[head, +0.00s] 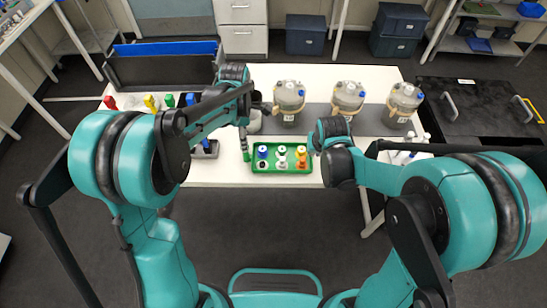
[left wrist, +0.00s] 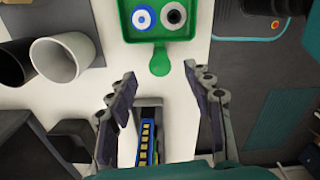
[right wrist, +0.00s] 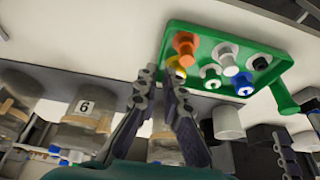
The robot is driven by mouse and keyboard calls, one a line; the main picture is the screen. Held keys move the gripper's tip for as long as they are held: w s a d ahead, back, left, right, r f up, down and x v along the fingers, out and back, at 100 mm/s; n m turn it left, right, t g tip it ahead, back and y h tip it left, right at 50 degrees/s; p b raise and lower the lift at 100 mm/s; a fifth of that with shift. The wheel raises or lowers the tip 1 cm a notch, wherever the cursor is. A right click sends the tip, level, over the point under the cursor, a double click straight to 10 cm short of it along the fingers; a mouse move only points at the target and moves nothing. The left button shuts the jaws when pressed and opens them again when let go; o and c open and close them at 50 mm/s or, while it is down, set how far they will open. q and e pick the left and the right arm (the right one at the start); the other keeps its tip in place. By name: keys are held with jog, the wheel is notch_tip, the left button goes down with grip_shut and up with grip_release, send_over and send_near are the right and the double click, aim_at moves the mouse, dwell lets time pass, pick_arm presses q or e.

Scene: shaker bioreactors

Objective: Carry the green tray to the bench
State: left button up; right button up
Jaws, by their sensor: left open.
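The green tray (head: 282,170) lies level at the front edge of the white bench and holds several bottles with coloured caps. My left gripper (head: 245,152) is at its left end. In the left wrist view that gripper (left wrist: 162,100) is open and empty, with the tray's stub handle (left wrist: 160,63) just beyond the gap between the fingers. My right gripper (head: 315,150) is at the tray's right end. In the right wrist view its fingertips (right wrist: 159,72) are close together beside the tray's near end (right wrist: 164,55). The right-end handle is hidden, so I cannot tell whether they hold it.
Several bioreactors, such as one by the tray (head: 288,98), stand on a grey strip on the white bench (head: 225,172) behind the tray. Coloured bottles (head: 150,103) stand at the left. A black cart (head: 475,110) with handles is at the right. Dark floor lies in front.

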pick_arm(q)
jog(key=shift+f, duration=3.9)
pick_arm(e)
jog(key=shift+x, duration=3.9)
jog(key=shift+w, duration=0.1)
pick_arm(q)
jog(key=c, duration=0.3)
pick_arm(e)
grip_shut()
pick_arm(q)
grip_shut()
